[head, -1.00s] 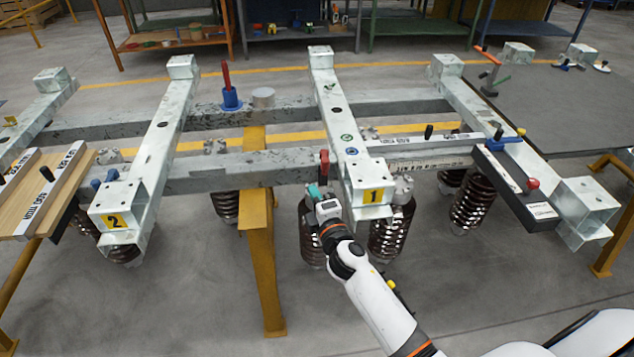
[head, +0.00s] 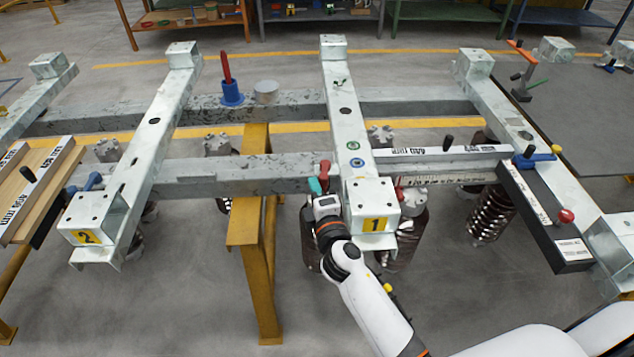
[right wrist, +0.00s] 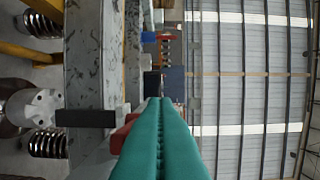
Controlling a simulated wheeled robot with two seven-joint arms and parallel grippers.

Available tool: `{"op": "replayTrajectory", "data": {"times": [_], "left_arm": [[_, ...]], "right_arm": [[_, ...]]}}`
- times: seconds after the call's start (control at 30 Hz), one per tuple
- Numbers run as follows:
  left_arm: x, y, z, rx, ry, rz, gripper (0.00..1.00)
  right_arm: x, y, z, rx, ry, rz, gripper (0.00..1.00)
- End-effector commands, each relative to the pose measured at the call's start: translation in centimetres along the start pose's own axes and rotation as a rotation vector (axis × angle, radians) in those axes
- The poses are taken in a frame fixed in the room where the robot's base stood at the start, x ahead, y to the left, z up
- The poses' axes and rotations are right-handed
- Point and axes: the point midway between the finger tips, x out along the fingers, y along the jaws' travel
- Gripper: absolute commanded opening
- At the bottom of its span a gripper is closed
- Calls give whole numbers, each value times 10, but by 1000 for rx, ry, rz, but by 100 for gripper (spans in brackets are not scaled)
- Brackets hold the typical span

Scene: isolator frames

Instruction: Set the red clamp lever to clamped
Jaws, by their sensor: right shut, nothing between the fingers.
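A red lever (head: 324,171) stands roughly upright at the near long beam, just left of the bracket marked 1 (head: 374,206). My right gripper (head: 315,186) is shut and empty, its teal fingertips right beside the lever on its left. Whether they touch cannot be told. In the right wrist view the teal fingers (right wrist: 161,145) lie together, and a red part (right wrist: 122,135) shows next to them, partly hidden by them. The lever's foot is hidden behind the gripper. My left gripper is not in view.
Another red handle (head: 226,68) stands in a blue base (head: 232,93) at the back. A yellow stand (head: 255,215) is left of my gripper. A long dark-sided block (head: 540,210) with a red knob (head: 566,215) lies at right. Open floor is in front.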

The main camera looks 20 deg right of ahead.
Motion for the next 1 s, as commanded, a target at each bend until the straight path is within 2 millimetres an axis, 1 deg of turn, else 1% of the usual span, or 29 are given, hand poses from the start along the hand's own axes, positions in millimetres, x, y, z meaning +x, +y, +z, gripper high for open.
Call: {"op": "replayTrajectory", "data": {"times": [0.07,0.13,0.43,0.53,0.7,1.0], "left_arm": [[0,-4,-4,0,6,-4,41],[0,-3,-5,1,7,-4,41],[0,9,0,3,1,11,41],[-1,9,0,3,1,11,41],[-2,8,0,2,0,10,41],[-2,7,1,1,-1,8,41]], "right_arm": [[-2,0,2,1,-1,-1,0],[-2,0,2,1,-1,-1,0],[-2,0,2,0,0,0,0],[-5,0,-5,-1,0,1,0],[-11,0,-24,-2,4,0,0],[-10,0,-27,-5,9,0,0]]}}
